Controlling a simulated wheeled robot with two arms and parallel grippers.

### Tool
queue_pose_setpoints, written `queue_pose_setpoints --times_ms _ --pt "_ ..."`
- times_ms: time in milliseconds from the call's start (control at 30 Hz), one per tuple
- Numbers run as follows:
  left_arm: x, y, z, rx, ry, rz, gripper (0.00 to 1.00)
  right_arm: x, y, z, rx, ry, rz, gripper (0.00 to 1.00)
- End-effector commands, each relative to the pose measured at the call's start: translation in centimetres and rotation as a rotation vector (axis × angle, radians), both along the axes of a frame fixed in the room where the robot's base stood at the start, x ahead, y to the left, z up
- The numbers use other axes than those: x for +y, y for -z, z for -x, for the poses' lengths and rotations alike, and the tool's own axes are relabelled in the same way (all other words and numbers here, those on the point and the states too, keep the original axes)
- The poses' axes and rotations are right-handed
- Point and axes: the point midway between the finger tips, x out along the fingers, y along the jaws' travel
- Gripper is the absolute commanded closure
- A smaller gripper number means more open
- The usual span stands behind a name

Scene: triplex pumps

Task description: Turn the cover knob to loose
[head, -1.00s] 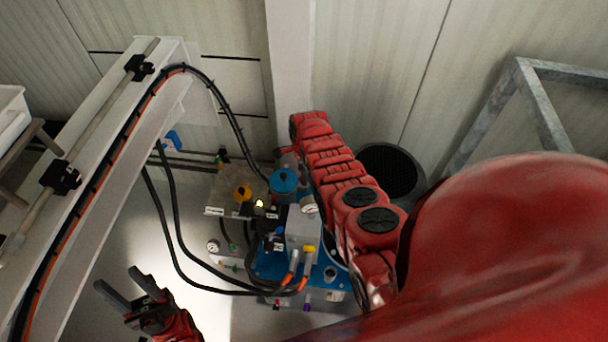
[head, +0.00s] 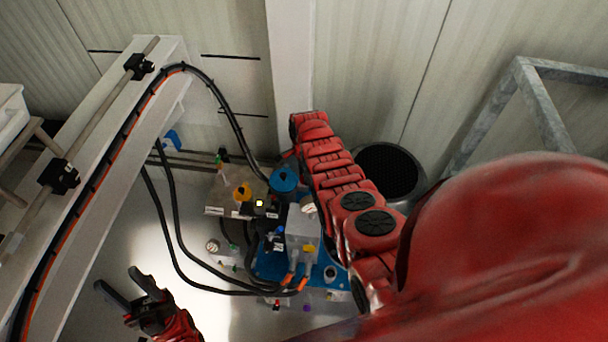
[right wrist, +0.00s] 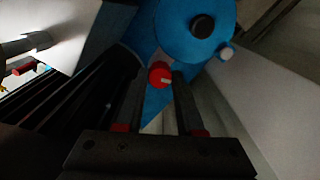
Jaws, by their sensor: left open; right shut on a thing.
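A small round red knob (right wrist: 160,76) with a white mark shows in the right wrist view, in front of a blue pump part (right wrist: 190,30). The white mark lies roughly level, towards the right. My right gripper (right wrist: 161,88) has its two dark fingers on either side of this knob and is shut on it. In the head view my right arm hides that gripper and the knob. My left gripper (head: 117,279) is open and empty at the lower left of the head view, apart from the pump unit (head: 262,265).
Black hoses (head: 172,235) loop from the pale beam (head: 150,100) to the pump unit. A dark round bin (head: 390,172) and a grey metal frame (head: 535,95) are on the right.

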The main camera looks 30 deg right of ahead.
Motion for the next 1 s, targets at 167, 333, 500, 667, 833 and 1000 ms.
queue_pose_setpoints --times_ms 167,333,500,667,833,1000 --pt "0.0 0.4 0.0 0.000 0.000 0.000 0.50 -0.1 0.0 -0.2 -0.006 -0.168 0.002 1.00" --pt "0.0 0.8 0.0 0.000 0.000 0.000 0.50 0.0 0.1 -0.1 -0.002 -0.329 0.001 1.00" --pt "0.0 1.2 0.0 0.000 0.000 0.000 0.50 0.0 0.2 -0.1 -0.003 -0.491 0.001 1.00" --pt "0.0 1.7 0.0 0.000 0.000 0.000 0.50 0.0 0.2 -0.1 -0.003 -0.643 0.000 1.00" --pt "0.0 2.3 0.0 0.000 0.000 0.000 0.50 0.0 0.2 0.0 -0.001 -0.804 -0.001 1.00" --pt "0.0 3.0 0.0 0.000 0.000 0.000 0.50 0.0 0.2 -0.2 -0.005 -0.965 0.002 1.00"
